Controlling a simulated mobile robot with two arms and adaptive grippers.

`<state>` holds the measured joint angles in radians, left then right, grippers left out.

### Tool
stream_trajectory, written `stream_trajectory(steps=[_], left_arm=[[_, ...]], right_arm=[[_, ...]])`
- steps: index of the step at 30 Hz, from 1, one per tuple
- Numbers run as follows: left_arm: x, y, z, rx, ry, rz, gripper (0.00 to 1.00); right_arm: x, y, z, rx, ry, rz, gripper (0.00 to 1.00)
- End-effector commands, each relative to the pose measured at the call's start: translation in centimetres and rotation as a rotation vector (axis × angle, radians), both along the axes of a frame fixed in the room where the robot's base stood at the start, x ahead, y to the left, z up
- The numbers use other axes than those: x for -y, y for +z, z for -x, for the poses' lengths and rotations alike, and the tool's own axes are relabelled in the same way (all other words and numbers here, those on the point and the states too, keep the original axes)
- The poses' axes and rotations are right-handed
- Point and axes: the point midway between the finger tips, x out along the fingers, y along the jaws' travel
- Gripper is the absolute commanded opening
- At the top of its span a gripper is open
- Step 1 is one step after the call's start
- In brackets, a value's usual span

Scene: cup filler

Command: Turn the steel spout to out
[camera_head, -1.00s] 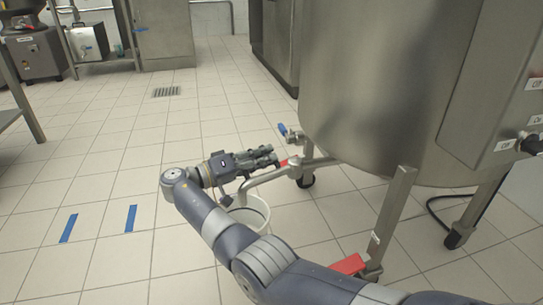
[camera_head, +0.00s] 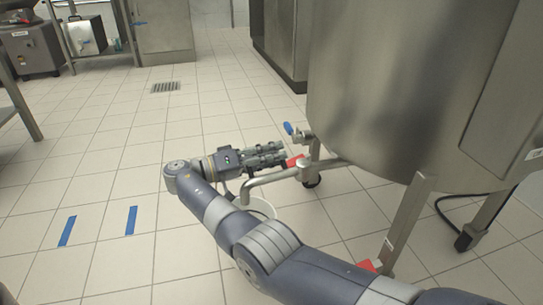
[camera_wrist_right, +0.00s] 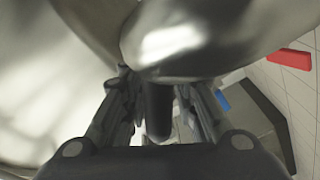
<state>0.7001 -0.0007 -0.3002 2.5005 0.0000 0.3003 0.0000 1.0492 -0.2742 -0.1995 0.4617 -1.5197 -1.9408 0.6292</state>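The steel spout (camera_head: 275,178) is a bent pipe at the foot of the large steel kettle (camera_head: 395,90). Its bend hangs down at the left, over a white bucket (camera_head: 265,206) on the floor. My right gripper (camera_head: 282,153) points right toward the kettle, just above and behind the spout pipe in the head view. In the right wrist view, its two fingers (camera_wrist_right: 160,105) stand apart. A dark rounded upright piece (camera_wrist_right: 158,112) shows between them, under shiny steel; contact cannot be told. My left gripper is out of view.
A blue-tipped valve handle (camera_head: 289,129) sticks out left of the kettle. A kettle leg (camera_head: 405,220) stands at the right with a red piece (camera_head: 366,265) at its foot. The tiled floor (camera_head: 110,170) on the left is mostly clear, with blue tape marks.

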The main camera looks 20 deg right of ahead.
Motion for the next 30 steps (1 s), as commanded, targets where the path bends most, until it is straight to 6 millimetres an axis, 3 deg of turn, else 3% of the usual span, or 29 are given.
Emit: stream_trajectory(steps=[9, 14, 17, 21, 24, 26, 30], left_arm=[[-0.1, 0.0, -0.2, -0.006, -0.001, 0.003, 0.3], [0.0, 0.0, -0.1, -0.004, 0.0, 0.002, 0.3], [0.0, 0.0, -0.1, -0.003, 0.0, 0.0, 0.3], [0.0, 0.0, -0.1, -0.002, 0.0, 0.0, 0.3], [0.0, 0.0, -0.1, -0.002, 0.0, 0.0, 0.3], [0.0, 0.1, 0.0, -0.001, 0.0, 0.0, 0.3], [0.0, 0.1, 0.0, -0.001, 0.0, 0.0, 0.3]], right_arm=[[-0.1, 0.0, 0.1, 0.001, -0.001, -0.003, 0.31], [-0.1, 1.0, 0.0, 0.004, -0.001, -0.003, 0.31], [-0.1, 2.3, 0.1, 0.005, -0.001, -0.002, 0.31], [0.0, 5.6, 0.1, 0.013, -0.002, 0.004, 0.31], [-0.1, 7.8, 0.0, 0.016, -0.001, 0.006, 0.41], [-0.1, 8.7, 0.0, 0.015, -0.001, 0.006, 0.31], [0.0, 9.8, 0.1, 0.006, -0.002, 0.003, 0.31]])
